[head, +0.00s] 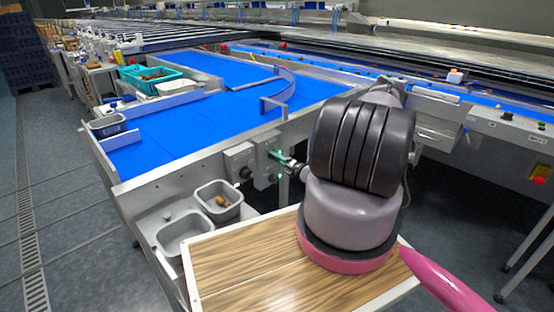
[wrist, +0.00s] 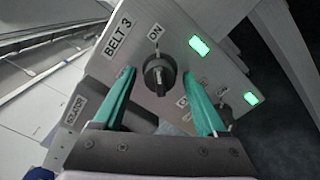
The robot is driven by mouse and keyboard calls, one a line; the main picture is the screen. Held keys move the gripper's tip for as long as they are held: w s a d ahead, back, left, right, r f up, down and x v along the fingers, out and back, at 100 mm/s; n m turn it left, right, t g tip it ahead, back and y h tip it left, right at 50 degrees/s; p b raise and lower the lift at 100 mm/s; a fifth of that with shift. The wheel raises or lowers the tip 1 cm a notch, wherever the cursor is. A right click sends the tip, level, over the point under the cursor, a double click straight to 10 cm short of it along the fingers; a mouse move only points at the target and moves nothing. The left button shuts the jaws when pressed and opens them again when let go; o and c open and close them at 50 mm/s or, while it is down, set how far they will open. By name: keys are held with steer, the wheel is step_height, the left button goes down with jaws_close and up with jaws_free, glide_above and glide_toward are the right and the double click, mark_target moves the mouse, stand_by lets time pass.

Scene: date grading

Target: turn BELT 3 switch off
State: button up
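The BELT 3 switch (wrist: 159,75) is a black rotary knob on a grey panel (wrist: 125,65) in the wrist view. Its raised grip lies roughly in line with the ON label (wrist: 156,32). A green lamp (wrist: 199,47) beside it is lit. My gripper (wrist: 163,74) is open, its two teal fingers on either side of the knob, with gaps visible; I cannot tell how far their tips are from the panel. In the head view my gripper (head: 277,158) is at the control box (head: 262,162) under the belt edge, and the knob is hidden there.
A second lit green lamp (wrist: 251,98) and a partly hidden control sit lower right on the panel. An ISOLATOR label (wrist: 74,110) is at left. Two grey bins (head: 218,201) and a wood-topped table (head: 250,262) stand near the box. The blue belt (head: 190,125) lies behind.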

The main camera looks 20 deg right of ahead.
jaws_close()
steer(key=shift+n, duration=0.4)
steer(key=n, duration=0.3)
steer(key=shift+n, duration=0.4)
steer(key=n, duration=0.4)
steer(key=shift+d+f, duration=0.1)
steer(key=n, duration=0.9)
steer(key=shift+n, duration=0.3)
